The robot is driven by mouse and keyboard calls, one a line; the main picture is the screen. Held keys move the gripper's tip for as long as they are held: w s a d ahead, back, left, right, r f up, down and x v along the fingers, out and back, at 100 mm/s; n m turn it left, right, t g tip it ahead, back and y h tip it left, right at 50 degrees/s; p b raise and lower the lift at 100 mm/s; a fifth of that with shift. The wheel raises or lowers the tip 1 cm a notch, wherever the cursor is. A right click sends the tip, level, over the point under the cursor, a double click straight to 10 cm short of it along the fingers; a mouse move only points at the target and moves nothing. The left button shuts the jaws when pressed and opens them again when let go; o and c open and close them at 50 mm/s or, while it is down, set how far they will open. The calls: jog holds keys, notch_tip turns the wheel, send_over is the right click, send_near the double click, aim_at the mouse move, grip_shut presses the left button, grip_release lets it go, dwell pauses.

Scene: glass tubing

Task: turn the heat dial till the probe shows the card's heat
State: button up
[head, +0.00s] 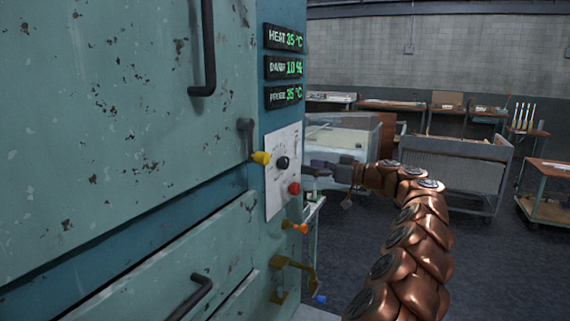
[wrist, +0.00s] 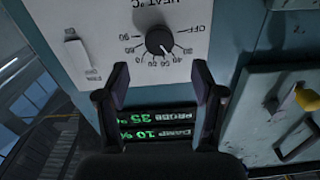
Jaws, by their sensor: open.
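The heat dial (head: 282,163) is a round black knob on a white panel (head: 274,203) on the teal cabinet's side. In the wrist view the dial (wrist: 159,42) sits upside down inside a ring of numbers with an OFF mark. My gripper (wrist: 160,78) is open, its two dark fingers spread just short of the dial, with nothing between them. In the head view my gripper (head: 310,169) points at the panel from the right. The probe display (head: 284,96) reads 35 °C and the heat display (head: 284,38) reads 35 °C. I see no readable card.
The damp display (head: 284,68) reads 10 %. A red knob (head: 293,188) is below the dial, and a yellow-tipped handle (head: 261,157) is close to its left. Orange (head: 295,227) and blue (head: 319,299) tips stick out lower down. A glass-sided tank (head: 343,135) stands behind my arm.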

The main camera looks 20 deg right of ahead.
aim_at(287, 163)
jog(key=shift+p+x, duration=1.25)
jog(key=shift+x, duration=2.8)
jog(key=shift+c, duration=0.3)
jog(key=c, duration=1.1)
jog(key=shift+f+m+b, duration=0.25)
jog(key=shift+m+b, duration=0.15)
jog(key=shift+b, duration=0.35)
jog(key=shift+r+m+b, duration=0.2)
jog(key=shift+m+b, duration=0.25)
jog(key=shift+m, duration=0.25)
